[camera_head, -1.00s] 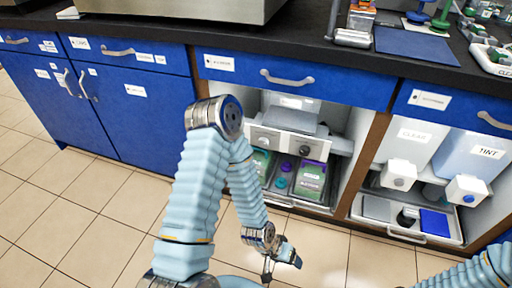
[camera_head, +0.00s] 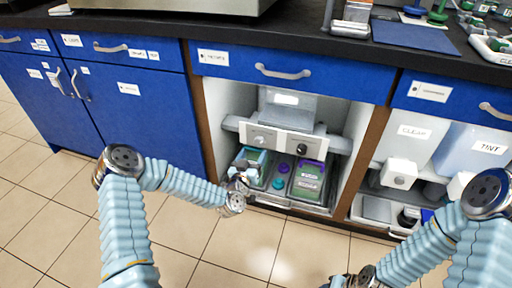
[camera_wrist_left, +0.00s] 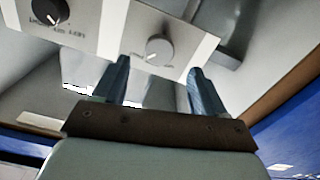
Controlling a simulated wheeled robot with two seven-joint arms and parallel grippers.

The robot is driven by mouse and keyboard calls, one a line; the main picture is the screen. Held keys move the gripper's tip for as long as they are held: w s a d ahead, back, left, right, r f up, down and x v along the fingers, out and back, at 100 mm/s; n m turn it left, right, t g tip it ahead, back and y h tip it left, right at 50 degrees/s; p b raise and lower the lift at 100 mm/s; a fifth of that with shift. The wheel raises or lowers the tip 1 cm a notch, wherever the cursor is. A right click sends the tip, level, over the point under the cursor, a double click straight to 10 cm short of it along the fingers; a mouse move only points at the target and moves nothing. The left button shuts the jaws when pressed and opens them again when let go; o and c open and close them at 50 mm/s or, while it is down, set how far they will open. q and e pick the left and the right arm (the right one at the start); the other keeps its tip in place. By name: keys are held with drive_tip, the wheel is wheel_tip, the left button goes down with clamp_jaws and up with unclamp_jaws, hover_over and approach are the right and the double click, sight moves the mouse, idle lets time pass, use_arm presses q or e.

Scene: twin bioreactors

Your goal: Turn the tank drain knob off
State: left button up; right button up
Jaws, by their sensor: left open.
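In the head view a grey panel in the open cabinet bay carries a pale knob (camera_head: 262,139) on the left and a black knob (camera_head: 302,148) on the right. Their labels are too small to read, so I cannot tell which is the tank drain knob. My left gripper (camera_head: 241,176) is below and left of the panel. In the wrist view the pale knob (camera_wrist_left: 158,48) lies beyond and between the open fingers of the left gripper (camera_wrist_left: 160,88), apart from them. The black knob (camera_wrist_left: 50,10) is at the upper left. My right gripper (camera_head: 340,283) is barely visible at the bottom edge.
Below the panel, a tray (camera_head: 290,208) holds green-topped boxes and small coloured items. Blue drawers (camera_head: 292,75) and the dark worktop (camera_head: 290,32) are above. White containers (camera_head: 407,136) stand in the right bay. The tiled floor (camera_head: 180,235) in front is clear.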

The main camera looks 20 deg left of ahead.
sight(259, 144)
use_arm(q)
drive_tip(key=w, duration=0.5)
drive_tip(key=shift+w+d, duration=0.1)
drive_tip(key=shift+w, duration=0.1)
drive_tip(key=c, duration=1.1)
drive_tip(key=shift+o, duration=0.2)
